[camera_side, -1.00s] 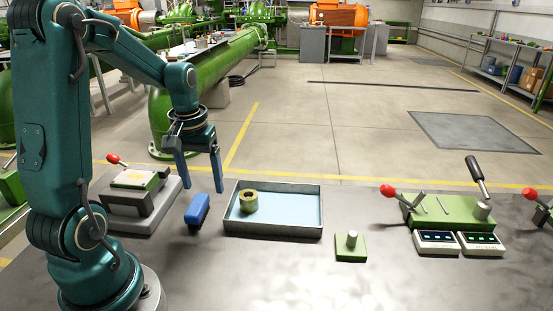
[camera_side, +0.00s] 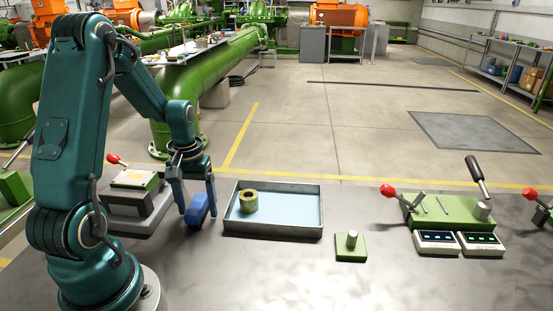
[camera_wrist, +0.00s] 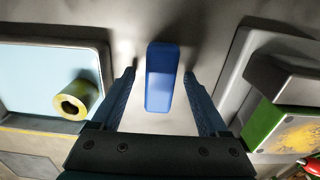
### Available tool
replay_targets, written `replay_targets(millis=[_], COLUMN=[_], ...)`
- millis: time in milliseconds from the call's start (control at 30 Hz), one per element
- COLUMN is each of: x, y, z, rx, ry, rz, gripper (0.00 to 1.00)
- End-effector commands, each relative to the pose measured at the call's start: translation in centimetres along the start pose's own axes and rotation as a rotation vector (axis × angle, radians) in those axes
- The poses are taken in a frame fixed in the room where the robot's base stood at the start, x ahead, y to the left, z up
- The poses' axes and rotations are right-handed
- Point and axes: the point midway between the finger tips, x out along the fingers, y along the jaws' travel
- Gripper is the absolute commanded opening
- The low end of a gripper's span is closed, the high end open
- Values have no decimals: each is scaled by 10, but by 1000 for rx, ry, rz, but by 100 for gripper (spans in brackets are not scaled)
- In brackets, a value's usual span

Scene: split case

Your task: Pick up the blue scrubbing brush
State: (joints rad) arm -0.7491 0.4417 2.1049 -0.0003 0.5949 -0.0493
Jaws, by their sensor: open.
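The blue scrubbing brush (camera_side: 197,209) lies on the grey table, left of the shallow tray in the side view. In the wrist view the brush (camera_wrist: 160,78) is a long blue block between my two fingers, with a gap on each side. My gripper (camera_side: 198,208) is open, pointing down, with its fingertips low around the brush. In the wrist view my gripper (camera_wrist: 160,75) shows both fingers apart and not touching it. One finger partly overlaps the brush's left side in the side view.
A grey tray (camera_side: 272,233) with a pale blue floor holds a yellowish ring (camera_side: 249,201) close to the right. A grey fixture with a green block (camera_side: 136,179) and red-knobbed lever stands close to the left. A green block with a peg (camera_side: 351,247) sits farther right.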

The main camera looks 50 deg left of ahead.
Motion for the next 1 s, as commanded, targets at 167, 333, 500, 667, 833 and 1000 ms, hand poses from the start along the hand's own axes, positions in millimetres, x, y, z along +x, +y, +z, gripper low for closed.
replay_targets(millis=[167,333,500,667,833,1000], x=[0,3,4,5,5,5], y=[0,0,0,0,0,0], z=[0,0,0,0,0,0], rx=[0,0,0,0,0,0], ry=[0,-1,-1,0,0,0], rz=[0,0,0,0,0,0], gripper=[78,78,78,78,47,0])
